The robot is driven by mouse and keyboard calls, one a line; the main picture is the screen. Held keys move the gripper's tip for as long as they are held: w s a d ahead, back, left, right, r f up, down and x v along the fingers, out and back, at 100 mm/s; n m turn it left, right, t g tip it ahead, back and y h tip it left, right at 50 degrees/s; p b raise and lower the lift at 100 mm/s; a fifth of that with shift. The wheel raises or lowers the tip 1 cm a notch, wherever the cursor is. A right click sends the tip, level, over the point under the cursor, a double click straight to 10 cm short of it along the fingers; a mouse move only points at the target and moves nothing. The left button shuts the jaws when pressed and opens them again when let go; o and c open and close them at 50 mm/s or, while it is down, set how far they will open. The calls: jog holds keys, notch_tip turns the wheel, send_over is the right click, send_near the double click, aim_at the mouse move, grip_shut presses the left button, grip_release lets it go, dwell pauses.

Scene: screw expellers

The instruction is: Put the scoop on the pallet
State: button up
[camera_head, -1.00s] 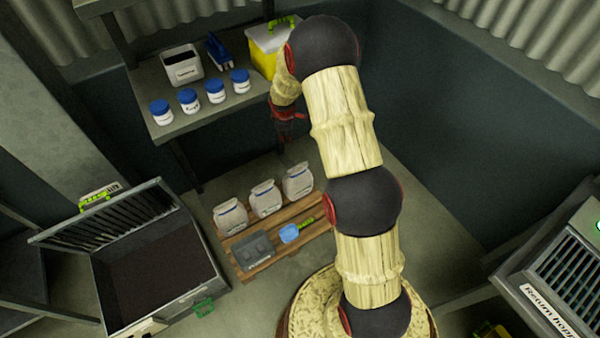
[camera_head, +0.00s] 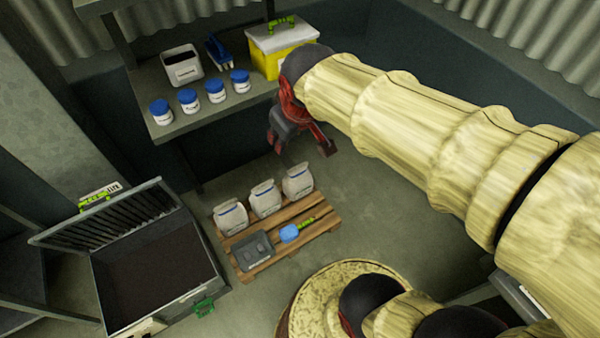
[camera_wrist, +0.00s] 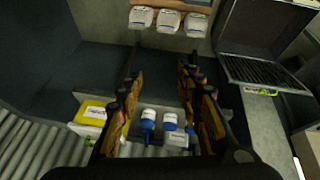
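The scoop (camera_head: 290,233), with a blue bowl and a green handle, lies on the wooden pallet (camera_head: 262,265) on the floor. It is in front of the white bags and to the right of a grey box. My gripper (camera_head: 302,149) is open and empty, in the air above and behind the pallet, in front of the shelf's right end. It is apart from the scoop. In the wrist view the two fingers (camera_wrist: 160,86) are wide apart with nothing held. An edge of the pallet (camera_wrist: 180,4) shows at the top there; the scoop is not seen there.
Three white bags (camera_head: 266,199) and the grey box (camera_head: 253,250) stand on the pallet. The shelf (camera_head: 190,125) holds several blue-lidded jars (camera_head: 190,101), a white bin (camera_head: 182,66), a blue tool (camera_head: 218,53) and a yellow box (camera_head: 283,50). An open case (camera_head: 155,260) is left.

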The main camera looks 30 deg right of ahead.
jog(key=s+a+m+y, duration=0.1)
jog(key=s+a+m, duration=0.1)
jog(key=s, duration=0.8)
jog(key=shift+s+a+r, duration=0.25)
jog(key=shift+s+a, duration=0.1)
jog(key=shift+a, duration=0.4)
jog(key=shift+c, duration=0.6)
